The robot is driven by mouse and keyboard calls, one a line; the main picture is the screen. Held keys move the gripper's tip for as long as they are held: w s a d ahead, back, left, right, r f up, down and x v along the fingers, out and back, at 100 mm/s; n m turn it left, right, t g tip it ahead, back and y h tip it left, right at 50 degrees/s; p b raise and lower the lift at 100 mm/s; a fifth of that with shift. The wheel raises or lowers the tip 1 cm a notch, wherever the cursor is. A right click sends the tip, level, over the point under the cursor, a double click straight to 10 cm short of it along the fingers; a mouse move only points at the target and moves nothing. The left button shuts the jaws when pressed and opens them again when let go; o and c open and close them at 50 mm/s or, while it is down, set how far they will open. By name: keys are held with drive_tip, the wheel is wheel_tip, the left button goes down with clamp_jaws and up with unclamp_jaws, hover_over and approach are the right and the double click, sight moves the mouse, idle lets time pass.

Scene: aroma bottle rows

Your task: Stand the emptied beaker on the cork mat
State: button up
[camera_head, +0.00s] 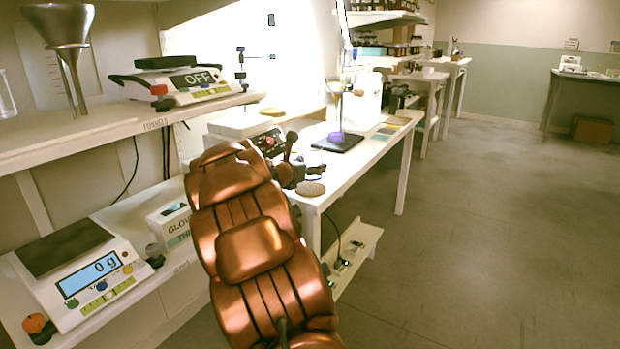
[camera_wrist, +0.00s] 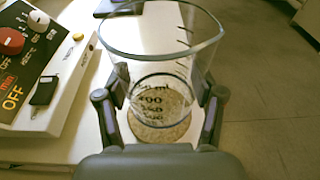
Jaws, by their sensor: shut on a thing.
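A clear glass beaker (camera_wrist: 152,100) with black graduation marks stands between the fingers of my gripper (camera_wrist: 164,88) in the wrist view. My gripper is shut on its sides, and the beaker looks empty and roughly upright. The round cork mat (camera_wrist: 160,134) shows through and below the beaker's base. In the head view, the cork mat (camera_head: 311,188) lies near the front edge of the white bench, just beside my gripper (camera_head: 298,172). The beaker is mostly hidden there. I cannot tell whether its base touches the mat.
A hot plate (camera_wrist: 40,60) marked OFF, with a red knob, stands left of the beaker. A dark stand base (camera_head: 338,142) is farther back on the bench (camera_head: 350,172). The bench edge and open floor (camera_head: 470,220) are on the right.

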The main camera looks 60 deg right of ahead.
drive_tip(key=shift+w+d, duration=0.15)
drive_tip(key=shift+d, duration=0.15)
wheel_tip(320, 180, down, 4)
drive_tip(key=shift+w+d+r+b, duration=0.1)
drive_tip(key=shift+b, duration=0.95)
drive_tip(key=shift+r, duration=0.1)
drive_tip(key=o, duration=1.3)
drive_tip(key=shift+r, duration=0.1)
drive_tip(key=a+p, duration=0.1)
drive_tip(key=a, duration=0.3)
drive_tip(key=a+r+p, duration=0.1)
drive_tip(key=a, duration=0.3)
drive_tip(key=a+r, duration=0.1)
drive_tip(key=a, duration=0.2)
drive_tip(key=shift+s+a+r+p, duration=0.1)
drive_tip(key=shift+s+a+p, duration=0.1)
drive_tip(key=shift+a+p, duration=0.2)
